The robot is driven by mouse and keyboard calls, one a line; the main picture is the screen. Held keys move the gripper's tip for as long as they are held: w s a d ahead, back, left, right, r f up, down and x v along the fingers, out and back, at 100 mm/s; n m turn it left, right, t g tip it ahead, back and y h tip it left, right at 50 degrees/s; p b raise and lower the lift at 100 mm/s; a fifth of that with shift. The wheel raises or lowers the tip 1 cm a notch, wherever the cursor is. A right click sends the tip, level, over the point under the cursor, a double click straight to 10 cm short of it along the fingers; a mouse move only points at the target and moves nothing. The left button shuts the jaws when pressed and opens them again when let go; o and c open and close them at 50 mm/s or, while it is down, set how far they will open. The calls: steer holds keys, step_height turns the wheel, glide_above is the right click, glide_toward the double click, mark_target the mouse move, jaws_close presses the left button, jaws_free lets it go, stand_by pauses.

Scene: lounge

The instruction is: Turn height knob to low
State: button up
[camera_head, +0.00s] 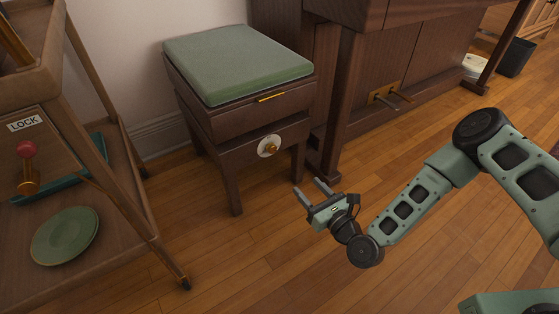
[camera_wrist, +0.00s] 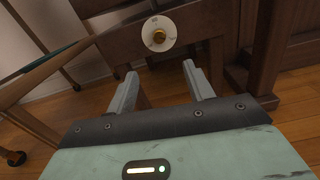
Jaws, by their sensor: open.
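The height knob is a brass knob (camera_head: 272,148) on a round white dial on the side of a dark wooden stool (camera_head: 222,122) with a green cushion. In the wrist view the knob (camera_wrist: 159,37) shows at the top middle, beyond my fingers. The dial (camera_wrist: 149,44) carries small marks, too small to read. My gripper (camera_head: 309,193) is open and empty. It is in front of the stool, lower than the knob and a little to its right, apart from it. The fingers (camera_wrist: 162,80) point toward the stool.
A wooden cart (camera_head: 138,191) at left has a LOCK label, a red-knobbed lever (camera_head: 27,165) and a green plate (camera_head: 65,236). A piano-like wooden cabinet (camera_head: 350,70) with brass pedals (camera_head: 388,95) stands right of the stool. The floor (camera_head: 245,265) in front is clear.

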mark_target(273, 150)
steer(key=b+x, duration=0.6)
steer(key=x, duration=0.9)
steer(key=shift+w+a, duration=0.1)
steer(key=shift+a, duration=0.1)
steer(key=shift+b+x, duration=0.45)
steer(key=shift+x, duration=0.4)
steer(key=shift+r, duration=0.1)
steer(key=c, duration=1)
